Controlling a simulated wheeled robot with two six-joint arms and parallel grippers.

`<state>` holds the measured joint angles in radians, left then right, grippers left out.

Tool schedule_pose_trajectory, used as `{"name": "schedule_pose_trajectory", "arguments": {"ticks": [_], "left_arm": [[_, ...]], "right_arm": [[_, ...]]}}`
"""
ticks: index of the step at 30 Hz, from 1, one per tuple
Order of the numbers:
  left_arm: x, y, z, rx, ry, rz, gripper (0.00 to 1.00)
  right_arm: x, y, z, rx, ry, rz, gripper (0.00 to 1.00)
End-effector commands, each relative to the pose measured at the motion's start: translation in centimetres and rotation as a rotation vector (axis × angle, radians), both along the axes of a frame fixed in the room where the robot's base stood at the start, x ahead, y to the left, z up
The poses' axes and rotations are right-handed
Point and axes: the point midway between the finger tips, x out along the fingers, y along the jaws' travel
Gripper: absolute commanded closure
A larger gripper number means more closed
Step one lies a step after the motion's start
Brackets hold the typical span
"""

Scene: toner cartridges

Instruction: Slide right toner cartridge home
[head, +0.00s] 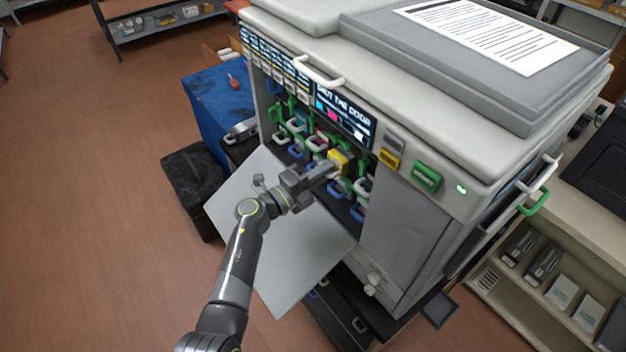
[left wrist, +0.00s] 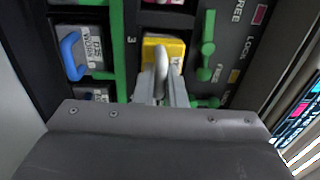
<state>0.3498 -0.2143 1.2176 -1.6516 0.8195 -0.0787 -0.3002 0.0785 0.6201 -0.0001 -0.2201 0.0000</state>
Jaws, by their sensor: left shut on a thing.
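The yellow toner cartridge (head: 341,158) is at the right part of the open printer bay. Its yellow front with a white label also shows in the left wrist view (left wrist: 176,46), in a slot beside the number 3. My left gripper (head: 332,168) is shut on its pale handle (left wrist: 162,62). The gripper fingers (left wrist: 162,88) hide part of the handle and the lower front. How deep the cartridge sits is hard to tell.
The printer's lowered door (head: 285,235) lies beneath my left arm. Green levers (left wrist: 208,45) and a blue-handled cartridge (left wrist: 78,52) flank the slot. A screen (head: 342,115) above reads "shut the door". A blue-covered box (head: 218,100) stands left; open floor lies beyond.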

Motion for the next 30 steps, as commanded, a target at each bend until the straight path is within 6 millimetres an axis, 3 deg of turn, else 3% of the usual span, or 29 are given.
{"name": "schedule_pose_trajectory", "arguments": {"ticks": [12,13,18,24,28,30], "left_arm": [[0.69,-1.14,0.11,-0.001,-0.001,-0.001,1.0],[0.69,-1.14,0.11,-0.001,-0.001,-0.001,0.88],[0.67,-1.13,0.1,-0.001,-0.001,-0.001,0.66],[0.66,-1.13,0.06,-0.001,-0.001,-0.001,0.64],[0.62,-1.09,-0.14,0.002,0.003,0.0,0.48],[0.61,-1.08,-0.12,0.001,0.002,0.0,0.45]], "right_arm": [[-0.02,-0.15,-0.43,-0.002,0.0,0.001,0.22],[-0.01,-0.16,-0.43,-0.002,0.0,0.001,0.22],[-0.01,-0.19,-0.43,-0.002,0.0,0.001,0.22],[-0.01,-0.19,-0.44,-0.002,0.0,0.001,0.22],[-0.01,-0.19,-0.45,-0.002,0.0,0.001,0.22],[-0.01,-0.19,-0.45,-0.002,0.0,0.001,0.22]]}}
